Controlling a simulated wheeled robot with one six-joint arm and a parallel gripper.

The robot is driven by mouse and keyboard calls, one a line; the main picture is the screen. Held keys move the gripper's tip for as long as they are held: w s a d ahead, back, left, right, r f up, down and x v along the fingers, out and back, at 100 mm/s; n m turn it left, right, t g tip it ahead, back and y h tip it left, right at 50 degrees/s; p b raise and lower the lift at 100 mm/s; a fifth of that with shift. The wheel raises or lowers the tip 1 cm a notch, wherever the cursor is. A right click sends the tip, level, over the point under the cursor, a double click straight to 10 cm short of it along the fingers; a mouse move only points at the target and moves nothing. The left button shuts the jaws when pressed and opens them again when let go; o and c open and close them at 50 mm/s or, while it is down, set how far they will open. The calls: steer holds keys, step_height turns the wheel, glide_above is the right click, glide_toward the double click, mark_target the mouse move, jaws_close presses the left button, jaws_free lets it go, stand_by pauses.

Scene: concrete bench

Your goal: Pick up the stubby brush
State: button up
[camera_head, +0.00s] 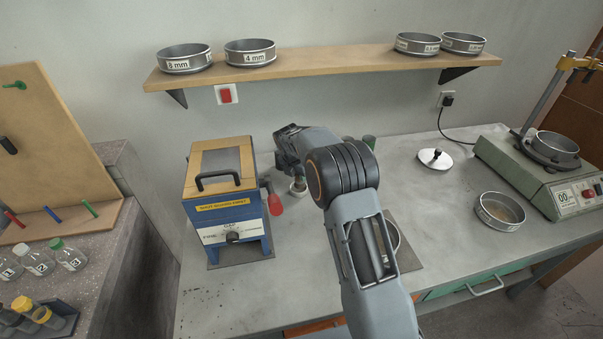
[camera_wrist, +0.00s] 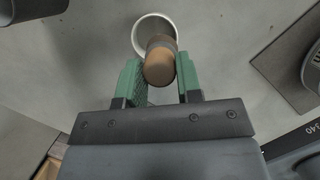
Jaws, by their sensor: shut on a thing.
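The stubby brush shows in the wrist view as a short, rounded brown wooden handle (camera_wrist: 160,68). Its lower end is hidden from above. A white round cup (camera_wrist: 140,27) is just beyond and below it, and the handle overlaps the cup's opening; I cannot tell whether the brush still touches the cup. My gripper (camera_wrist: 158,60) has its green fingers on both sides of the handle and is shut on it.
The shelf (camera_head: 330,62) hangs above.

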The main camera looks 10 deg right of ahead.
steer(key=s+r+p, duration=0.3)
steer(key=s+r, duration=0.5)
steer(key=s, duration=0.4)
steer(key=shift+s+r, duration=0.2)
steer(key=shift+s, duration=0.15)
steer(key=o, duration=0.3)
steer(key=shift+c, duration=0.7)
steer(key=shift+d, duration=0.1)
steer(key=shift+c, duration=0.3)
